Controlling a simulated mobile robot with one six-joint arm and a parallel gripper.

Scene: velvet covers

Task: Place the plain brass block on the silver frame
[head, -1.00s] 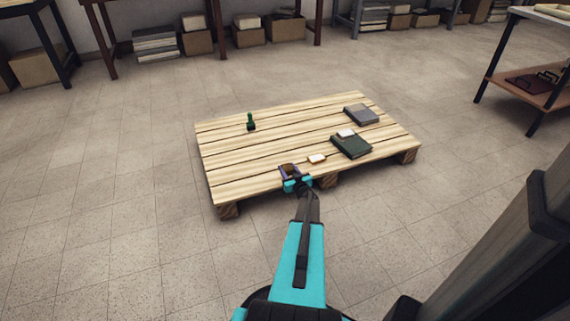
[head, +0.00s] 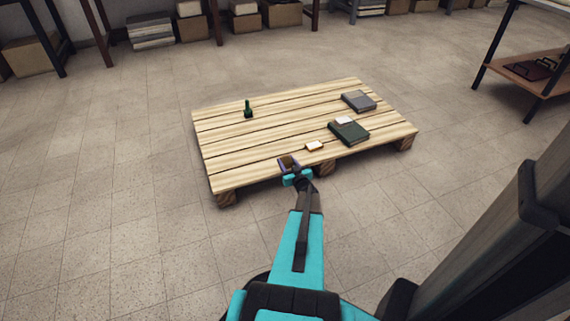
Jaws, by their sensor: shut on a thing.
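My gripper (head: 289,168) is at the near edge of the wooden pallet, shut on a small brownish-gold block (head: 288,161). The fingers partly hide the block, and I cannot make out whether its face is plain. A dark green book-like item (head: 350,132) lies on the right of the pallet with a small whitish piece (head: 344,120) on it. A grey book-like item (head: 358,101) lies behind it. I cannot tell which of these pale or grey pieces is the silver frame.
The low slatted pallet (head: 225,172) stands on a tiled floor. A small white piece with an orange edge (head: 314,146) lies right of my gripper. A dark green upright knobbed object (head: 248,109) stands back left. The pallet's left and middle are mostly clear.

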